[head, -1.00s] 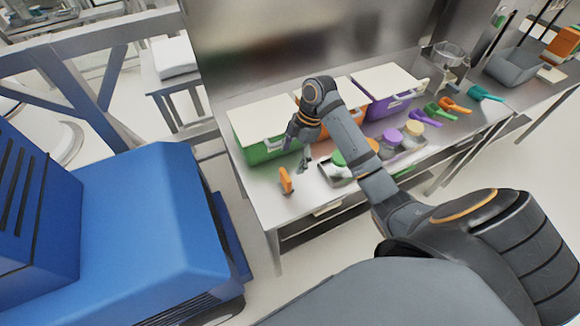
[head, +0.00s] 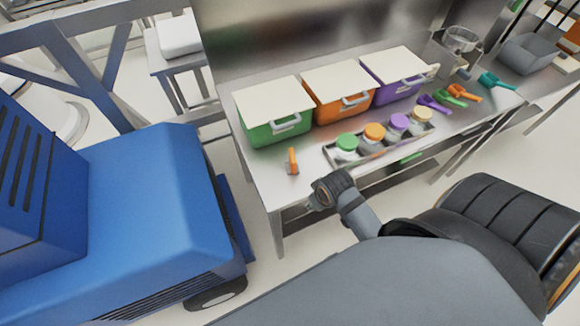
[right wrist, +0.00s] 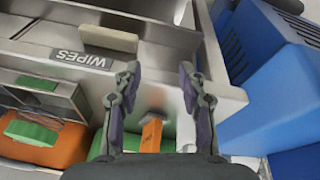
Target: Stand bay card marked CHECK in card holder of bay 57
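I can make out no card marked CHECK and no bay number 57 in either view. A small upright orange piece on a metal foot (head: 292,161) stands on the counter before the green bin; I cannot tell what it is. An orange piece (right wrist: 151,136) also shows below the fingertips in the right wrist view. My right gripper (right wrist: 160,70) is open and empty, its two fingers apart, near a metal drawer front labelled WIPES (right wrist: 81,60). In the head view its wrist is at the counter's front edge, with the fingers hidden. My left gripper is not in view.
Green (head: 272,130), orange (head: 340,107) and purple (head: 392,89) lidded bins line the counter (head: 262,185). A tray (head: 333,157) holds several jars. Coloured scoops (head: 450,99) lie to the right. A blue machine (head: 130,220) stands left. The counter's front-left corner is clear.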

